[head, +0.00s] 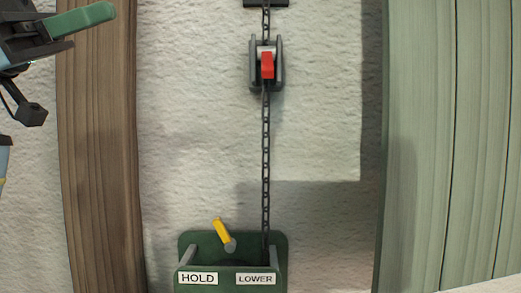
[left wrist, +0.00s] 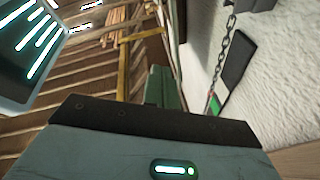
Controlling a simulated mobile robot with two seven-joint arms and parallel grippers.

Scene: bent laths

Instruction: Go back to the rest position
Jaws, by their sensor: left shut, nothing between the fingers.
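My left gripper (head: 108,14) is at the top left of the head view, in front of the wooden post and pale wall. Its green fingers are shut with nothing between them, and it is well apart from the chain and box. In the left wrist view the green fingers (left wrist: 165,88) show beyond my wrist housing. My right gripper is in neither view.
A dark chain (head: 266,150) hangs past a grey bracket (head: 279,70) with a red catch (head: 267,66) to a green box (head: 228,263) labelled HOLD and LOWER. Its yellow lever (head: 222,231) leans up-left. A wooden post (head: 98,150) and green boards (head: 430,150) flank the wall.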

